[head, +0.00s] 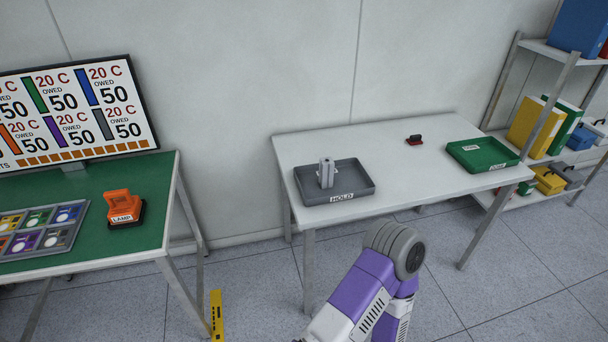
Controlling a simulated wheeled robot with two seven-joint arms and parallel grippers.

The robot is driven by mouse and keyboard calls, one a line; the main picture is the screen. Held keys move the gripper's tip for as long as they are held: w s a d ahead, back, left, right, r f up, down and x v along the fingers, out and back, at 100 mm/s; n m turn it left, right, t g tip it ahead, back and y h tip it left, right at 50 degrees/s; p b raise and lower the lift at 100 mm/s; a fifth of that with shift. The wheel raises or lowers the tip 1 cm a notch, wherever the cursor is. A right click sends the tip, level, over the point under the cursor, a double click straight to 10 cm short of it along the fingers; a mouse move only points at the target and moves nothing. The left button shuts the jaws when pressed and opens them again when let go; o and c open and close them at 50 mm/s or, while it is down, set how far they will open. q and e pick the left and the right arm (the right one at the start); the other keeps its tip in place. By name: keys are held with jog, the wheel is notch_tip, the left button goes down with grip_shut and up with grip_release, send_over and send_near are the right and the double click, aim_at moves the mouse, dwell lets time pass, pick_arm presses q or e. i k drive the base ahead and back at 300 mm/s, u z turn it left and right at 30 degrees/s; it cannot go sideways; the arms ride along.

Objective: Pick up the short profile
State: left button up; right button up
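A grey tray (361,197) labelled HOLD sits at the left front of the white table. A light grey metal profile (327,174) stands upright inside it, left of the tray's middle. It may be more than one piece side by side; I cannot tell at this size. A bent part of one of my arms, purple and white with a grey joint, shows at the bottom, in front of the white table. Neither gripper is in view, and nothing of mine touches the profile or the tray.
The white table (400,154) also holds a green tray (468,163) and a small red-and-black object (414,140). The table's middle is clear. Left is a green table (158,177) with an orange LAMP device (121,205), a partitioned tray and a screen (70,112). A shelf (497,82) stands right.

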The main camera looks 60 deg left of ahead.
aim_at(327, 165)
jog(key=u, duration=1.85)
